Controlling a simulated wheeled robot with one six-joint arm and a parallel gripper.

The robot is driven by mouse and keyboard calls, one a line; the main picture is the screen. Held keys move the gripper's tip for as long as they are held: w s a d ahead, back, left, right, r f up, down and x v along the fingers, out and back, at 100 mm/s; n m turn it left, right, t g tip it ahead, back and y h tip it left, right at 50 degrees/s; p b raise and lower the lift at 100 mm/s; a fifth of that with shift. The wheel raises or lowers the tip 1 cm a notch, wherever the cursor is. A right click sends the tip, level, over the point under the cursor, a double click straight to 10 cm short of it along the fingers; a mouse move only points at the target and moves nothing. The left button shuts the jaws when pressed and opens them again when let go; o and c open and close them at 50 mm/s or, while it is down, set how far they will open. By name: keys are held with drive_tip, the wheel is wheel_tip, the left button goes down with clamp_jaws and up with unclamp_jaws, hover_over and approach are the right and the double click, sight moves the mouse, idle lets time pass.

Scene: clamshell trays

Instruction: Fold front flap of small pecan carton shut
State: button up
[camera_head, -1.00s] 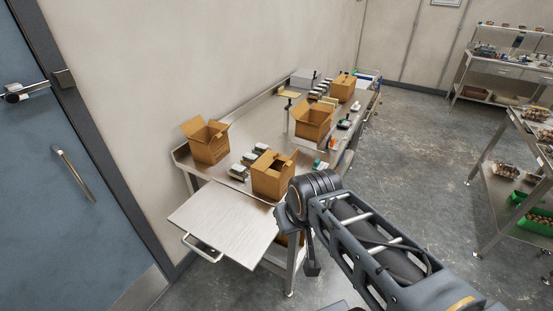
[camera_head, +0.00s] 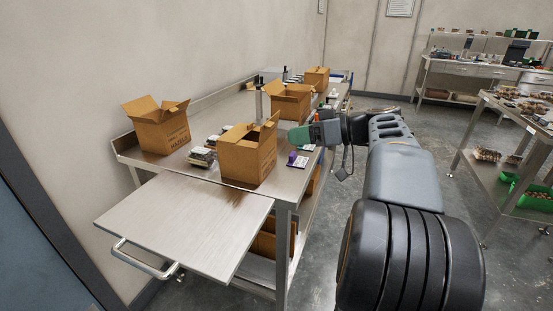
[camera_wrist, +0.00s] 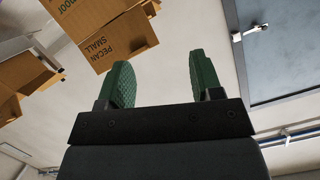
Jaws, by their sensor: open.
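A brown carton lettered PECAN SMALL (camera_wrist: 115,40) is at the upper left of the wrist view, beyond my fingers and apart from them. In the head view, an open brown carton (camera_head: 247,160) stands near the front of the steel bench, with top flaps raised. I cannot tell for sure that it is the same carton, as its print is too small to read. My gripper (camera_head: 302,136), with green finger pads, is above and right of this carton in the head view. In the wrist view my gripper (camera_wrist: 160,82) is open, with nothing between its fingers.
Other cartons stand on the bench: one open at left (camera_head: 157,125), one behind (camera_head: 290,102), one at the far end (camera_head: 316,78). Small packs (camera_head: 202,156) lie between the front cartons. A bare steel shelf (camera_head: 185,220) juts out in front.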

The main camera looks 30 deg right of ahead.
sight(269, 124)
drive_tip(key=d+n+t+y+b, duration=0.2)
drive_tip(key=d+n+t+b, duration=0.15)
drive_tip(key=d, duration=0.35)
drive_tip(key=shift+m+g, duration=0.25)
drive_tip(key=x, duration=0.4)
drive_tip(key=b+x, duration=0.1)
drive_tip(key=x, duration=0.7)
drive_tip(key=shift+w+a+f, duration=0.1)
drive_tip(key=shift+a+f, duration=0.3)
drive_tip(key=shift+a, duration=0.1)
drive_tip(key=c, duration=0.9)
drive_tip(key=shift+c, duration=0.2)
